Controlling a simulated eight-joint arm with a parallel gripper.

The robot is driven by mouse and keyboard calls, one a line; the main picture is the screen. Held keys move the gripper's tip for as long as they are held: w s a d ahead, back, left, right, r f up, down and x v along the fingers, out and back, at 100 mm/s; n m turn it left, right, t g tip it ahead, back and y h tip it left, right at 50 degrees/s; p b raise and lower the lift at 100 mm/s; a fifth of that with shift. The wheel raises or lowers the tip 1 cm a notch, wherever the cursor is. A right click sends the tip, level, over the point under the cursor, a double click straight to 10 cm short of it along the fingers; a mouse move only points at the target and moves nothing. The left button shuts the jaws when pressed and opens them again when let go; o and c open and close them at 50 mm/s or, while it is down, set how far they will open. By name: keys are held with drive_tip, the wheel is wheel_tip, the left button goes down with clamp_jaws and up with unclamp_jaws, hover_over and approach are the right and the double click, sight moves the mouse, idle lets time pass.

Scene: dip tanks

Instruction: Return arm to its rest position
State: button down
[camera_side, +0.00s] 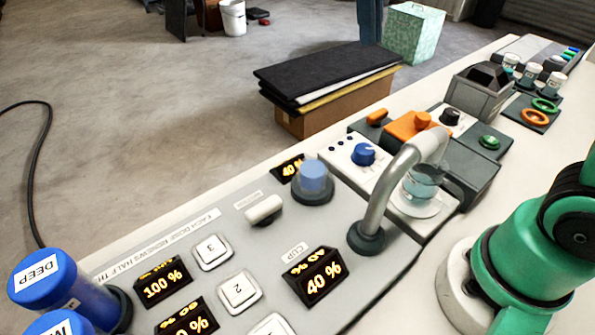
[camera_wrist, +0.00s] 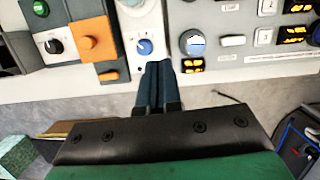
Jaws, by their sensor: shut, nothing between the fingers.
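My gripper (camera_wrist: 158,66) shows in the wrist view as two dark blue fingers lying side by side, shut with nothing between them. Its tips appear over the edge of the bench panel, just below the blue knob (camera_wrist: 145,47) in that picture. How high they are above the panel I cannot tell. In the side view my green arm (camera_side: 525,245) stands at the right on a round white base. The gripper itself is out of that view.
A grey curved spout (camera_side: 378,200) rises beside a clear cup (camera_side: 422,182) of bluish liquid. The control panel (camera_side: 225,215) carries buttons and lit displays. Blue cylinders (camera_side: 62,285) stand front left. Several small jars (camera_side: 532,72) stand at the far end. A cardboard box (camera_side: 325,115) sits behind the bench.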

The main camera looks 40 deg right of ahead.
drive_tip(key=s+f+m+t, duration=0.1)
drive_tip(key=s+m+t, duration=0.2)
drive_tip(key=s+m, duration=0.5)
drive_tip(key=shift+s+a+f+m+t+y, duration=0.15)
drive_tip(key=shift+s+a+m+t+y, duration=0.2)
drive_tip(key=shift+m, duration=1.45)
